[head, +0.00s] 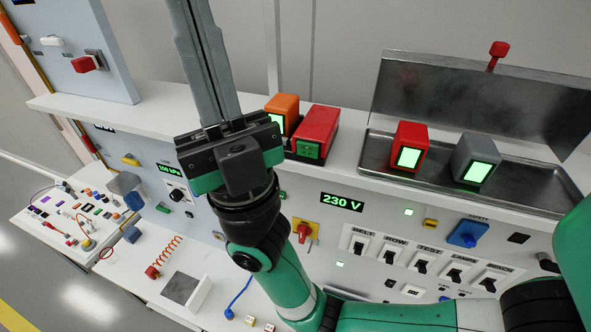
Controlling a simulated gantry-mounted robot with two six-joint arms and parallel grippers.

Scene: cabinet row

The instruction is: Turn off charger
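No label reading charger is legible. A red block (321,123) with a dark green patch on its front lies on the white shelf at the centre. An orange block (285,104) with a lit green screen stands to its left, partly hidden by my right gripper (207,60). That gripper's long grey fingers point up, lie close together and run out of the top edge, so the tips are hidden. I see nothing between the visible parts. It stands in front of the shelf, left of the red block. My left gripper is not in view.
A metal tray (523,196) holds a red block (409,146) and a grey block (475,158), both with lit green screens.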

